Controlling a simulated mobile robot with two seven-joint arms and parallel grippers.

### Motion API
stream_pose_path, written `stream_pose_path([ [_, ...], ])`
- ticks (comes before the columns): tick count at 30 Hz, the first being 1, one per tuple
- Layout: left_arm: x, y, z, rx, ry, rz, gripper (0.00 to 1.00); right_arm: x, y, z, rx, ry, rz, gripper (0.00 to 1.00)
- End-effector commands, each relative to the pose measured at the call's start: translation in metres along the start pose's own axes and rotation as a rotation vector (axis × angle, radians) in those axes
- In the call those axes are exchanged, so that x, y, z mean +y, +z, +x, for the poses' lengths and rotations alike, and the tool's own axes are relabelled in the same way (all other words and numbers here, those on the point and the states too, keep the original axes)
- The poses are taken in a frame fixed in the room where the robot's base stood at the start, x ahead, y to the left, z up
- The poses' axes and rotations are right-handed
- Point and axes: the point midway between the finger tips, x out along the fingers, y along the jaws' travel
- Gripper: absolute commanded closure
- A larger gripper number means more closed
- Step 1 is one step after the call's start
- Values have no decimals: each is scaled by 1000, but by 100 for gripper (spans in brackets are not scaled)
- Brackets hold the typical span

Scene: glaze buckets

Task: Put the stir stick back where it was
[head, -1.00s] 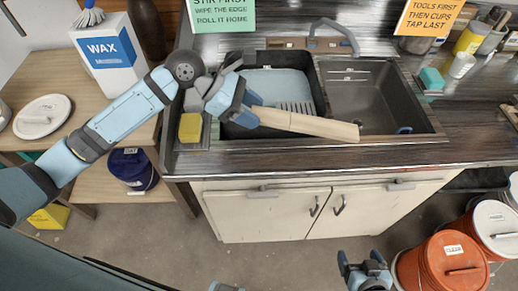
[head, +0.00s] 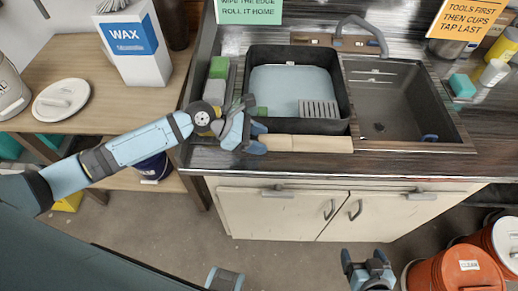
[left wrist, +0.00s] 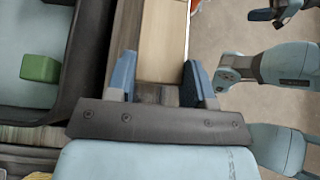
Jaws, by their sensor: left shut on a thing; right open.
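The stir stick (head: 312,144), a long pale wooden paddle, lies level along the front edge of the sink counter in the head view. I cannot tell whether it touches the counter. My left gripper (head: 258,137) is shut on its left end. In the left wrist view the stick (left wrist: 162,42) runs away between the two blue fingers of the left gripper (left wrist: 160,84), beside the dark tub wall. My right gripper (head: 368,268) is open and empty, low in front of the cabinet. The part of the stick inside the left gripper is hidden.
A green block (left wrist: 40,68) shows inside the tub. An orange bucket (head: 465,268) stands on the floor at right. A wax box (head: 135,45) sits on the left table.

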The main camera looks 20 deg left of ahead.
Motion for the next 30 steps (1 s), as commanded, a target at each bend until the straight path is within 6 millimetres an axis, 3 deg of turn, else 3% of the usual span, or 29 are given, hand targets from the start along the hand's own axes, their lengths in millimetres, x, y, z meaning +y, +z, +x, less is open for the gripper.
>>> stream_pose_path([
  [12, 0, -41, 25, 0, 0, -2, 100, -3, -2, 2, 10, -4, 3, 16],
  [30, 0, -50, 30, 0, 0, -1, 100, -2, -2, 2, 5, -2, 3, 16],
])
